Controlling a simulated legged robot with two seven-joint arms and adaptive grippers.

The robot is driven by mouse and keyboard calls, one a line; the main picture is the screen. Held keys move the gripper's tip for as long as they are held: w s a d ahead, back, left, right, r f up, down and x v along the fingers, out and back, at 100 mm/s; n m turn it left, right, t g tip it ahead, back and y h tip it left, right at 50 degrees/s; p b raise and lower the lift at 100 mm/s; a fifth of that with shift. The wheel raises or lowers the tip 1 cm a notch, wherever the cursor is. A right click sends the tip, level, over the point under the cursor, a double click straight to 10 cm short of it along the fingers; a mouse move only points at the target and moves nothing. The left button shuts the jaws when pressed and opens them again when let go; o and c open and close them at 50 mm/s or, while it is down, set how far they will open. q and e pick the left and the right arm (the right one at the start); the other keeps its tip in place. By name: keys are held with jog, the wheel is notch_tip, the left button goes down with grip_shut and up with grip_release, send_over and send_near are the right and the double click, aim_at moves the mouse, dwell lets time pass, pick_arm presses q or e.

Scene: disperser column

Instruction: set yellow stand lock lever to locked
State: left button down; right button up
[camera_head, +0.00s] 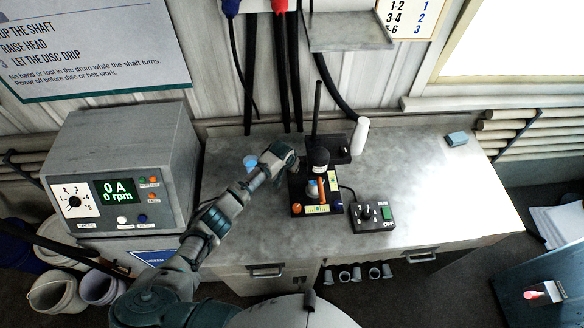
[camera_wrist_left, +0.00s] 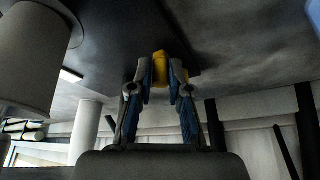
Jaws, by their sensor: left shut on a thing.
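The black disperser stand (camera_head: 298,207) stands on the grey bench. It carries a dark upright cylinder, an orange handle (camera_head: 322,190) and a blue-topped part on its base. My left gripper (camera_head: 290,164) reaches its left rear side from the left. In the left wrist view the two fingers of my left gripper (camera_wrist_left: 161,72) are shut on a small yellow piece, the yellow stand lock lever (camera_wrist_left: 160,63). In the head view the gripper hides this lever, and I cannot tell its setting. My right gripper is not in view.
A grey control box (camera_head: 123,160) is at left. The bench's right side is clear apart from a blue block (camera_head: 457,139).

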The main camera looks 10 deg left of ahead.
pick_arm(q)
jog(key=shift+f, duration=0.2)
jog(key=c, duration=1.3)
grip_release()
jog(key=shift+o, duration=0.8)
jog(key=shift+f, duration=0.1)
jog(key=shift+w, duration=0.3)
jog(key=shift+d, duration=0.1)
jog(key=shift+s, duration=0.1)
jog(key=shift+r, duration=0.25)
jog(key=v, duration=1.1)
jog(key=shift+r, duration=0.3)
